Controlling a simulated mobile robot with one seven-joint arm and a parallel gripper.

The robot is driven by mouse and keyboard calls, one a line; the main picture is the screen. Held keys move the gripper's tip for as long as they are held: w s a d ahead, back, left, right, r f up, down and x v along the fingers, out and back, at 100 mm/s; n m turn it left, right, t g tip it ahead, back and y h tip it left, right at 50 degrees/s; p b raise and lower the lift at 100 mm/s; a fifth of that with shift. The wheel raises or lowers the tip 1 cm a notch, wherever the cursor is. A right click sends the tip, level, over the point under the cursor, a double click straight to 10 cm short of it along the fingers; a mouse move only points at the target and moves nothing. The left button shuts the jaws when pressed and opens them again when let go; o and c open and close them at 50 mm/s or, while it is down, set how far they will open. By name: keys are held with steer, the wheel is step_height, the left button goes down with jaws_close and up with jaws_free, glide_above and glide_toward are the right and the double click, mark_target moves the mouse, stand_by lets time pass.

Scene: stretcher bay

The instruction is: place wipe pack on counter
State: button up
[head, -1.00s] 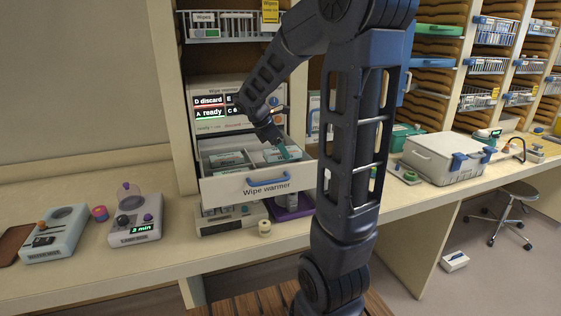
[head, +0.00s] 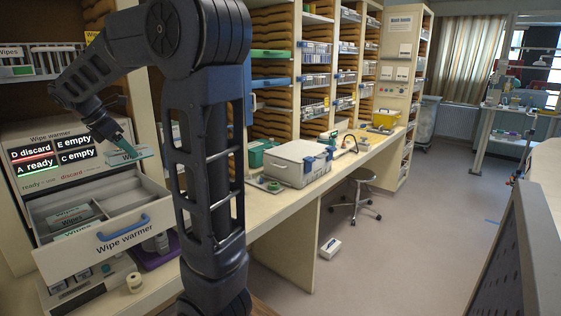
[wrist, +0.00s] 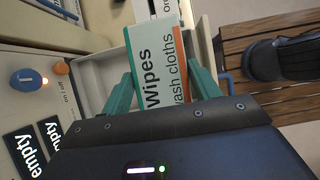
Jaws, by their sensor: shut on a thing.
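My gripper (head: 127,148) is shut on a wipe pack, with its teal fingers on either side of the pack. The wipe pack (wrist: 159,66) is white with a teal band and reads "Wipes" and "wash cloths" in the wrist view. In the head view the held pack (head: 124,158) is above the right part of the open wipe warmer drawer. The counter (head: 283,200) runs along to the right of the warmer, behind my arm.
The open drawer (head: 105,246) holds more wipe packs (head: 72,217) on its left side. The warmer's display (head: 52,158) shows A ready, D discard, C and E empty. A grey lidded box (head: 297,168) and a green container (head: 258,152) stand on the counter. A stool (head: 357,190) stands on the floor.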

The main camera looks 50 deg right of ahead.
steer(key=w+d+f+m+g+y, duration=0.1)
steer(key=d+f+m, duration=0.25)
steer(key=d, duration=0.65)
steer(key=w+d+f+m+g+y, duration=0.1)
steer(key=d+f+m+g, duration=0.3)
steer(key=d, duration=0.6)
steer(key=w+d+f+m+t, duration=0.15)
steer(key=d+f, duration=0.35)
steer(key=d, duration=0.5)
steer(key=s+d+f+m+g+y, duration=0.1)
steer(key=s+d+f+m, duration=0.15)
steer(key=d, duration=0.25)
steer(key=s+d+f+m+g+y, duration=0.1)
steer(key=s+d+f+m, duration=0.15)
steer(key=d, duration=0.35)
steer(key=shift+n, duration=0.4)
steer(key=f, duration=1.3)
steer(key=w+f, duration=0.1)
steer(key=f, duration=0.6)
steer(key=shift+a, duration=0.2)
steer(key=shift+f, duration=0.1)
steer(key=o, duration=1)
